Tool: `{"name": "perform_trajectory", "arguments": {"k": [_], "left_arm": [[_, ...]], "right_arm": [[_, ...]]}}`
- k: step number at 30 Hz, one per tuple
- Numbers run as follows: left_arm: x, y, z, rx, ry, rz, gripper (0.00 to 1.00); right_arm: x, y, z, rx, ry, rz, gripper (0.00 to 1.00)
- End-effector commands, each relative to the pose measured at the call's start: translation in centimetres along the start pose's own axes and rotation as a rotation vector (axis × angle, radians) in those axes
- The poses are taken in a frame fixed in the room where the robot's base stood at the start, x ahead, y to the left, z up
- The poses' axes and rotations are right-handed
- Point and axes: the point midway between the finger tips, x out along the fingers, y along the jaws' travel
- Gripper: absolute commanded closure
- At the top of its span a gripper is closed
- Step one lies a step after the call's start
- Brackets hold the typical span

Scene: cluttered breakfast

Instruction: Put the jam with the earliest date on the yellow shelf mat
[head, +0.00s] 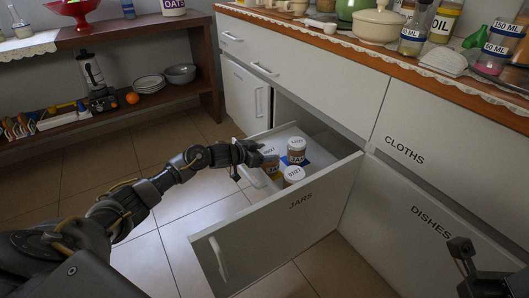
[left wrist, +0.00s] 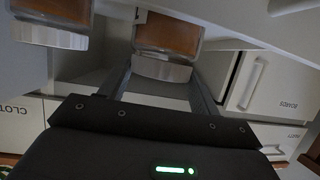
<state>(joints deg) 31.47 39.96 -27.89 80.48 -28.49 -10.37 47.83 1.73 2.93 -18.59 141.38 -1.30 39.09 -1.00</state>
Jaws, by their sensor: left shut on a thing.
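An open drawer marked JARS (head: 275,225) holds three small jars with white lids and amber contents. My left gripper (head: 258,157) is shut on the leftmost jar (head: 270,164), at the drawer's left side. In the left wrist view that jar (left wrist: 165,45) sits between the fingers, and another jar (left wrist: 52,20) is beside it. The back jar (head: 296,150) and the front jar (head: 293,175) stand close to the right of the held one. The lids carry dark printing too small to read surely. My right gripper (head: 462,262) is at the lower right edge, partly cut off. I cannot make out a yellow mat.
A brown shelf unit (head: 140,105) at the back left holds bowls (head: 180,74), an orange (head: 132,98) and other items. The counter (head: 400,65) on the right is crowded with pots and bottles. The tiled floor at left is clear.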

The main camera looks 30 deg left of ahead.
Motion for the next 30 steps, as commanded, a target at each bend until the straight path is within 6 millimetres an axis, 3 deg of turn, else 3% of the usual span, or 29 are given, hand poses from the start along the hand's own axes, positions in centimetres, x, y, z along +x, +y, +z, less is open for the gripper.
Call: {"name": "perform_trajectory", "arguments": {"k": [15,16,21,27,30], "left_arm": [[0.4,0.0,0.8,0.000,0.003,0.000,0.88],[0.4,0.0,0.8,0.000,0.003,-0.001,0.35],[0.4,0.0,0.8,0.000,0.002,0.000,0.12],[0.4,0.0,0.9,0.000,0.001,0.000,0.12],[0.4,0.0,1.0,0.000,-0.002,0.000,0.00]], "right_arm": [[0.0,0.0,0.0,0.000,0.000,0.000,0.64],[0.0,0.0,0.0,0.000,0.000,0.000,0.64],[0.0,0.0,0.0,0.000,0.000,0.000,0.64],[0.0,0.0,0.0,0.000,0.000,0.000,0.64],[0.0,0.0,0.0,0.000,0.000,0.000,0.64]]}}
